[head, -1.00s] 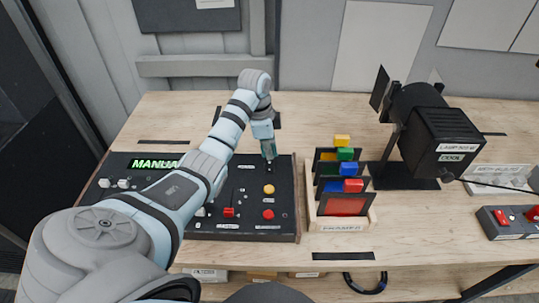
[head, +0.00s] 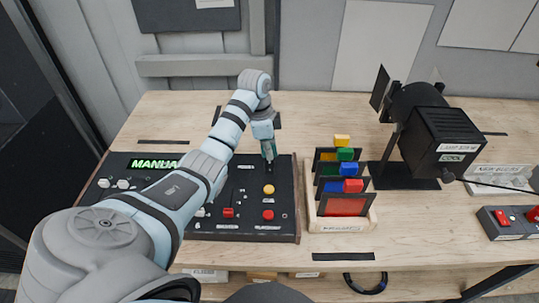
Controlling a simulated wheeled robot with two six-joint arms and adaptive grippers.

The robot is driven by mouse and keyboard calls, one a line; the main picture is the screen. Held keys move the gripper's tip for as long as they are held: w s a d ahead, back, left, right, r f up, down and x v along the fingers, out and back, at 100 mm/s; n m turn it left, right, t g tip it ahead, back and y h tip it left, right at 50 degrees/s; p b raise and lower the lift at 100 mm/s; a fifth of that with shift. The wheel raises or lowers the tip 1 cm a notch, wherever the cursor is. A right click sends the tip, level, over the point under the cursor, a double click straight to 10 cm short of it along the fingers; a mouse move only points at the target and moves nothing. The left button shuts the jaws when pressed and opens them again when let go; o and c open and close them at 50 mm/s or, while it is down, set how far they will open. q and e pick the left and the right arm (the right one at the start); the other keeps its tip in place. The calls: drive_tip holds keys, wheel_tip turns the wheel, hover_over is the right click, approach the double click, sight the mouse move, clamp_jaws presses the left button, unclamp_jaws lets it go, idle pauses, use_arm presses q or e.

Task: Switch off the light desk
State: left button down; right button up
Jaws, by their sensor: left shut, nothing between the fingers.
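The light desk (head: 285,203) is a dark console on the wooden bench, with a green lit display (head: 153,163) reading "MANUAL". On its right part are a yellow round button (head: 268,189), a red round button (head: 268,214) and a red slider cap (head: 228,212). My left arm crosses over the desk and hides its middle. My left gripper (head: 269,158) is shut and empty, pointing down at the desk's upper right part, above the yellow button in the picture. Whether its tip touches the desk cannot be told. My right gripper is not in view.
A wooden rack (head: 342,222) with coloured filter frames stands right of the desk. A black lamp (head: 436,128) labelled "COOL" stands behind it on the right. A box with red switches (head: 508,220) sits at the right edge. Bare bench (head: 427,240) lies between the rack and that box.

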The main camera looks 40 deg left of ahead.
sight(269, 162)
use_arm(q)
drive_tip(key=shift+f+b, duration=0.4)
drive_tip(key=shift+f, duration=0.5)
idle(0.3)
wheel_tip(269, 162, up, 5)
drive_tip(key=p, duration=0.5)
wheel_tip(269, 162, up, 2)
drive_tip(key=shift+r+p, duration=0.1)
drive_tip(key=shift+p, duration=0.85)
